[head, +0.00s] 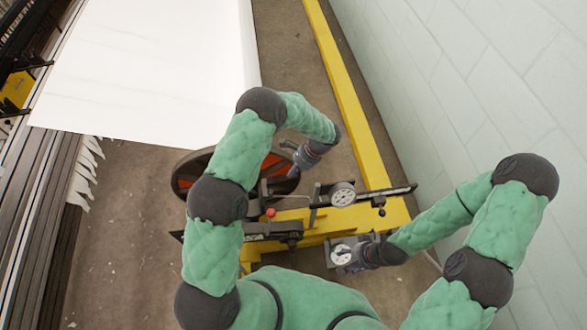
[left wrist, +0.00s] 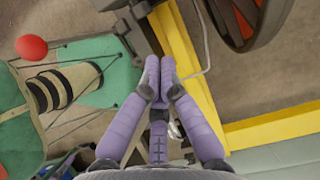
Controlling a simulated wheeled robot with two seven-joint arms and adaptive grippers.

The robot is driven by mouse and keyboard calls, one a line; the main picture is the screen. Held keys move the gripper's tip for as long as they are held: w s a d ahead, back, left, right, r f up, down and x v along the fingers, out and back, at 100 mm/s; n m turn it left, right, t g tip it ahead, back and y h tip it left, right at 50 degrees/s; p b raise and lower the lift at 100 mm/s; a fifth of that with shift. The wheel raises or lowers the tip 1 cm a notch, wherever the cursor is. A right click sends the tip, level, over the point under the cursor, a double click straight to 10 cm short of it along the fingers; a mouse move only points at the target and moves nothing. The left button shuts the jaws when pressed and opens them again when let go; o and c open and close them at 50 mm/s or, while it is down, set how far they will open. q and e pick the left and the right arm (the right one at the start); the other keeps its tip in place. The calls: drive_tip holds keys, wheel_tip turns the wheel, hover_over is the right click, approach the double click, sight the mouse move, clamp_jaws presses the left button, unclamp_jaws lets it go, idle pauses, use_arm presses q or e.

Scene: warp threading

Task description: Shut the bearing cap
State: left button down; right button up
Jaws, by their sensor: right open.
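A red ball knob (head: 270,213) stands over the dark bracket (head: 272,231) on the yellow frame. The knob also shows close up in the left wrist view (left wrist: 31,48). I cannot make out for certain which part of this hardware is the bearing cap, or how far it is open. My left gripper (head: 293,173) is beyond the knob, beside the wheel; in the left wrist view its two purple fingers (left wrist: 160,75) are together with nothing visible between them. My right gripper (head: 347,256) is open at the lower dial (head: 341,254); its fingertips are hard to see.
A dark spoked wheel (head: 187,172) with orange-red parts stands beside the frame. An upper dial (head: 342,194) sits on a dark bar. A yellow beam (head: 350,95) runs along the pale block wall (head: 500,70). White cloth (head: 150,75) spreads at upper left. Brown floor (head: 125,240) is open at left.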

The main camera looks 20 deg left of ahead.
use_arm(q)
drive_tip(key=s+a+f+b, duration=0.2)
drive_tip(key=a+f, duration=0.2)
drive_tip(key=a, duration=0.2)
drive_tip(key=shift+s+a+f, duration=0.15)
drive_tip(key=shift+s+f, duration=0.15)
drive_tip(key=shift+s, duration=0.1)
